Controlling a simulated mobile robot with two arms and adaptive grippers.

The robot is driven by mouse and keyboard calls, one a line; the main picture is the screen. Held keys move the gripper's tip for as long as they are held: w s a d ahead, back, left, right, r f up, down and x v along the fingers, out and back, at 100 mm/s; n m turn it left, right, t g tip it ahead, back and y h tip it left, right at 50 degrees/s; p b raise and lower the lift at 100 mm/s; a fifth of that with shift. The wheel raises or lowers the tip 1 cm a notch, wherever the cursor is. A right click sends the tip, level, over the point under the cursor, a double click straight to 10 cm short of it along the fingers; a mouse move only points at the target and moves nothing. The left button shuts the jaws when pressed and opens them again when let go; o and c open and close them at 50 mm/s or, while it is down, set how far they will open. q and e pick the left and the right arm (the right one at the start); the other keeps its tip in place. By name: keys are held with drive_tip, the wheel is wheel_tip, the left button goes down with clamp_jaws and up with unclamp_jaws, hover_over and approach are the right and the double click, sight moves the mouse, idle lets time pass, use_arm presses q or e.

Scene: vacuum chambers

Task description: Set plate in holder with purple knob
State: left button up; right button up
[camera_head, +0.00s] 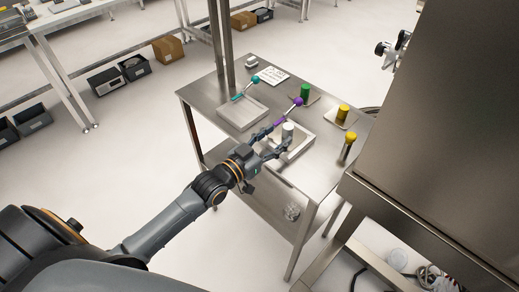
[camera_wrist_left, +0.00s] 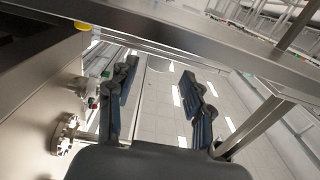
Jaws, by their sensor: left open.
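A holder (camera_head: 304,143) with a purple knob (camera_head: 298,101) on a rod sits on the steel table. A similar flat holder (camera_head: 243,114) with a teal knob (camera_head: 256,78) is to its left. A white-grey cylinder (camera_head: 288,129) stands over the purple-knob holder. I cannot tell which piece is the plate. My left gripper (camera_head: 277,140) is at the front edge of the purple-knob holder, beside the cylinder, and partly hides the holder. Its fingers are apart, and nothing shows between them in the left wrist view (camera_wrist_left: 158,82). My right gripper is out of view.
A large metal chamber (camera_head: 440,130) closes off the right side. Floor at left is open.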

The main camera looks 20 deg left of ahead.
use_arm(q)
drive_tip(key=v, duration=0.7)
drive_tip(key=shift+s+b, duration=0.25)
drive_tip(key=shift+b, duration=0.15)
